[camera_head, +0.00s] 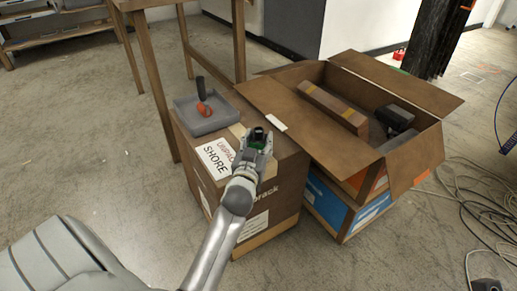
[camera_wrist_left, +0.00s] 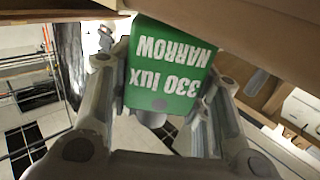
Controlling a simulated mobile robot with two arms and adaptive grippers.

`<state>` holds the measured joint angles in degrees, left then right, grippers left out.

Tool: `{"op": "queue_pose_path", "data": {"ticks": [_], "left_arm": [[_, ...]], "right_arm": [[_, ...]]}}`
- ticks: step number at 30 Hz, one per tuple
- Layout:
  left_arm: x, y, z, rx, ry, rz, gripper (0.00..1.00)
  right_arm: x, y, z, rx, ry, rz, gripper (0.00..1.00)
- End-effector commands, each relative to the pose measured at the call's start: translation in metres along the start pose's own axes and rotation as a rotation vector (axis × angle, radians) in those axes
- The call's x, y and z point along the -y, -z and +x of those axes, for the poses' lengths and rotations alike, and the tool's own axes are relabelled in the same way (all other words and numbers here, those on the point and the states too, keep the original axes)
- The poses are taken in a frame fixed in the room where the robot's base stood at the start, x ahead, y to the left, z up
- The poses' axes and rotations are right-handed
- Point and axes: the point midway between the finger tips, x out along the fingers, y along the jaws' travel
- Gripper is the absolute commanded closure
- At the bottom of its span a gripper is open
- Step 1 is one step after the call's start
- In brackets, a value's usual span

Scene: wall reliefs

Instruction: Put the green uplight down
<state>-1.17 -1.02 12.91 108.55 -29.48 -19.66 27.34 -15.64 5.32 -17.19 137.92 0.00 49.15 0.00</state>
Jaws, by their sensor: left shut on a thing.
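The green uplight (camera_head: 258,144) has a dark round top in the head view, and most of its body is hidden by my gripper. In the left wrist view the green uplight (camera_wrist_left: 170,75) fills the space between the fingers, its face marked "330 lux NARROW" upside down. My left gripper (camera_head: 256,150) is shut on it, over the top of a closed cardboard box (camera_head: 284,158). The left gripper (camera_wrist_left: 165,95) shows a finger on each side of it in the wrist view. I cannot tell whether the uplight touches the box top. My right gripper is not in view.
A grey tray (camera_head: 207,124) with an orange item (camera_head: 204,109) and a dark cylinder (camera_head: 200,87) sits on the box's back left. An open carton (camera_head: 345,153) with raised flaps stands close right. Wooden legs (camera_head: 150,85) stand behind. Cables (camera_head: 475,205) lie on the floor right.

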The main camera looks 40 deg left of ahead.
Motion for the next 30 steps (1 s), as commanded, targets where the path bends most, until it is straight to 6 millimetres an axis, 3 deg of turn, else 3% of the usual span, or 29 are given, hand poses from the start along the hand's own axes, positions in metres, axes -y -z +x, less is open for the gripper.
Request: {"op": "queue_pose_path", "data": {"ticks": [15,16,20,30], "left_arm": [[-0.0003,-0.0090,-0.0002,-0.003,-0.001,0.000,0.83],[-0.0002,-0.0083,-0.0002,-0.002,-0.001,0.001,0.52],[-0.0002,-0.0083,-0.0002,-0.002,-0.001,0.001,0.35],[-0.0001,-0.0068,-0.0002,-0.002,-0.001,0.001,0.34]], "right_arm": [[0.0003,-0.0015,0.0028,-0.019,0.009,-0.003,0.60],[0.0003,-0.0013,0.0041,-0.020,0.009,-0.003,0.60],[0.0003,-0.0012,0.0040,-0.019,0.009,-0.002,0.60],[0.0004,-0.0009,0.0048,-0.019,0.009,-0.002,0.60]]}}
